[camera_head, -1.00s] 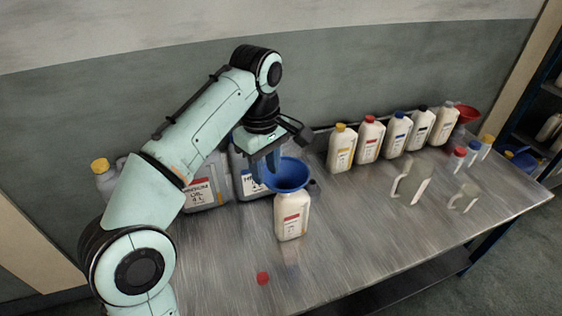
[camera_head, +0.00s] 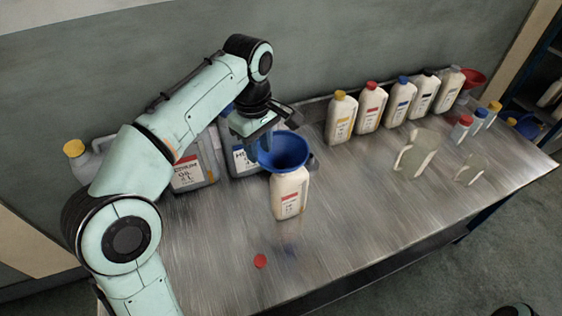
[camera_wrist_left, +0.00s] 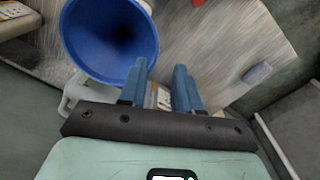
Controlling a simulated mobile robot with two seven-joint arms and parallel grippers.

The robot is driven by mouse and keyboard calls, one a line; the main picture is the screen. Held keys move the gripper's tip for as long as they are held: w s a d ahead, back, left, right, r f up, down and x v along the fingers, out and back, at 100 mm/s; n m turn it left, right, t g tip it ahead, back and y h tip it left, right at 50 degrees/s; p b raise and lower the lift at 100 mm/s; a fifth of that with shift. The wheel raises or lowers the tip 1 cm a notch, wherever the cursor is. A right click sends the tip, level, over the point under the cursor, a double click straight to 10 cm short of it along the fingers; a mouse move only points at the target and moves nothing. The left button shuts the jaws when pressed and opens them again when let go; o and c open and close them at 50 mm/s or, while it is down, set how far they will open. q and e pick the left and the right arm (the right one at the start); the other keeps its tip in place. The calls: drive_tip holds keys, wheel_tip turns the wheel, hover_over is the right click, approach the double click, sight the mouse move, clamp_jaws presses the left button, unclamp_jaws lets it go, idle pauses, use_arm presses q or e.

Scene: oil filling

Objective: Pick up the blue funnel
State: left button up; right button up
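The blue funnel (camera_head: 284,150) sits upright in the mouth of a white bottle (camera_head: 289,192) with a red label. My left gripper (camera_head: 264,150) is at the funnel's left rim, reaching down from above. In the left wrist view, the two blue fingers of my left gripper (camera_wrist_left: 160,72) are apart with a clear gap. The wide blue bowl of the funnel (camera_wrist_left: 108,38) lies to their upper left, and one fingertip overlaps its rim. I cannot tell whether they touch. My right gripper is not in view.
Large grey oil cans (camera_head: 190,172) stand behind my left arm. A red cap (camera_head: 260,261) lies on the metal table (camera_head: 350,225). A row of white bottles (camera_head: 341,118) and a red funnel (camera_head: 474,77) line the back right.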

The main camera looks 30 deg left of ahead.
sight(263, 160)
use_arm(q)
drive_tip(key=f, duration=0.3)
drive_tip(key=f+b, duration=0.1)
drive_tip(key=f, duration=0.1)
drive_tip(key=shift+w+f, duration=0.1)
drive_tip(key=shift+w, duration=0.25)
drive_tip(key=shift+d, duration=0.1)
clamp_jaws()
